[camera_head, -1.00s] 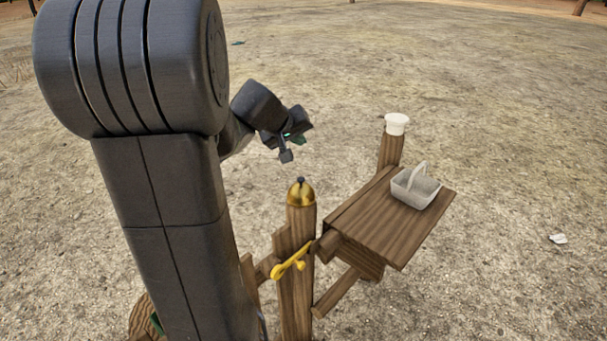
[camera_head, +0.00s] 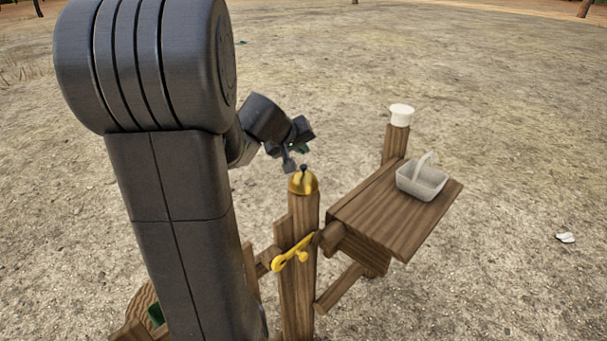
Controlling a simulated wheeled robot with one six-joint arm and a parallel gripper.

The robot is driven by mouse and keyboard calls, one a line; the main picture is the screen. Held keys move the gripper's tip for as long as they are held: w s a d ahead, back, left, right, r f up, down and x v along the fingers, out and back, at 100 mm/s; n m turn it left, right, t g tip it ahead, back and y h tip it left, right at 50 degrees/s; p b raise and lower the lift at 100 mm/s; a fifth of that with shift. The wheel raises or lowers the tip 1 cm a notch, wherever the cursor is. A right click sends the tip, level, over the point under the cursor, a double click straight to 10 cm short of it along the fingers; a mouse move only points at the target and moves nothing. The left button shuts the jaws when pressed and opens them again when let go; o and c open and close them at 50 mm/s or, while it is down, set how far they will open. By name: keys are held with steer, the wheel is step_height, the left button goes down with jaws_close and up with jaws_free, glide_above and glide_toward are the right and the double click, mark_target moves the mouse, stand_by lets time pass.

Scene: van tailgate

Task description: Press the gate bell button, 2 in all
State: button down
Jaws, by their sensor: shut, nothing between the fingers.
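The gate bell (camera_head: 303,184) is a brass dome on top of a wooden post (camera_head: 298,290). Its dark button (camera_head: 304,168) sticks up from the top of the dome. My gripper (camera_head: 290,168) is shut and empty, with its tip just left of the button and very close to it in the picture. I cannot tell whether the tip touches the button or the dome.
A yellow latch (camera_head: 292,254) is on the post below the bell. To the right, a wooden shelf (camera_head: 375,220) carries a pale basket (camera_head: 422,180). A white-capped post (camera_head: 401,116) stands behind it. The ground beyond is open.

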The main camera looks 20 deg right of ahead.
steer(key=shift+f+b, duration=0.7)
steer(key=shift+f, duration=0.25)
steer(key=shift+f, duration=0.1)
stand_by(1.3)
steer(key=shift+f+b, duration=0.3)
steer(key=shift+b, duration=0.35)
steer(key=shift+f+b, duration=0.55)
steer(key=shift+b, duration=0.1)
stand_by(0.5)
stand_by(0.3)
steer(key=shift+r+p, duration=0.65)
steer(key=shift+r, duration=0.35)
steer(key=shift+r+p, duration=1.8)
steer(key=shift+r, duration=0.65)
